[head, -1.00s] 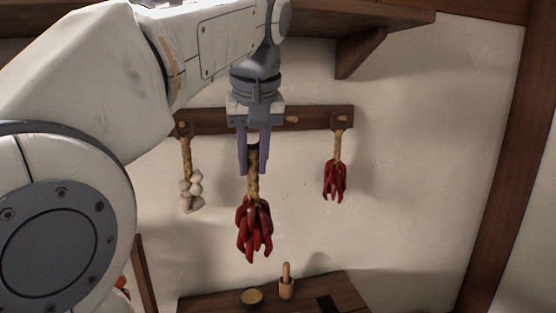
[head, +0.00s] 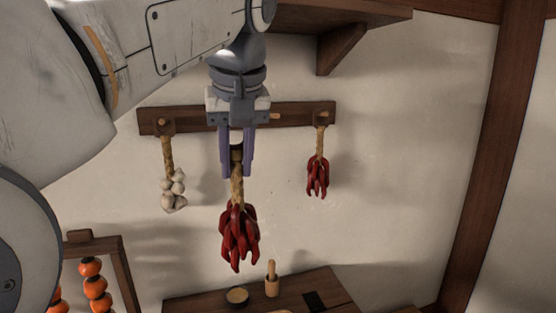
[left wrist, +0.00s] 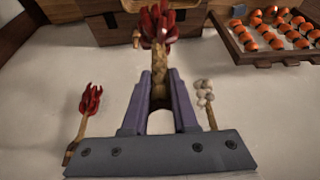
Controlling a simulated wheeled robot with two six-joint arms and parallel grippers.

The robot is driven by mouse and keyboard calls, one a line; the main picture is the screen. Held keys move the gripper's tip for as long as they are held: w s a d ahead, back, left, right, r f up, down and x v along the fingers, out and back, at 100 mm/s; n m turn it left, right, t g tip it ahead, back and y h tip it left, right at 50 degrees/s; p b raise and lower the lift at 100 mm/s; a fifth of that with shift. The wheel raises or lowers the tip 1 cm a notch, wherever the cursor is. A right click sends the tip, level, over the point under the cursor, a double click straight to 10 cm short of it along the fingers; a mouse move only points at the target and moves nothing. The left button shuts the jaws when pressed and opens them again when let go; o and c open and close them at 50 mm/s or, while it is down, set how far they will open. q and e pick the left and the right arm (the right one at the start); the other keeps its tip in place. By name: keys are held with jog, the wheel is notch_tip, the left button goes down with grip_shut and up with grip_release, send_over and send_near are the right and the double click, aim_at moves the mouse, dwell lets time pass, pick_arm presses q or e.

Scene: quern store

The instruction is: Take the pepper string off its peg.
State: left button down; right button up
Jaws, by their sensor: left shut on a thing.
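The pepper string (head: 239,237) is a bunch of red peppers on a straw braid. My left gripper (head: 237,165) is shut on the upper braid, and the peppers hang below the fingers. The string looks larger than the other pepper string (head: 317,177), so it appears nearer to me than the wall. In the left wrist view the held braid (left wrist: 162,85) runs between the fingers, with the peppers beyond. The gripper covers part of the peg rail (head: 295,119), so any peg behind it is hidden. A bare peg (head: 275,116) shows right of the gripper. My right gripper is not in view.
A garlic string (head: 173,188) hangs at the rail's left end, the other pepper string at its right end. A shelf with a bracket (head: 343,48) is above. Orange fruit (head: 95,285) hangs lower left.

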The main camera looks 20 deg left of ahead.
pick_arm(q)
jog(key=shift+s+d, duration=0.6)
jog(key=shift+s, duration=0.2)
jog(key=shift+s+d, duration=0.55)
jog(key=shift+s, duration=0.2)
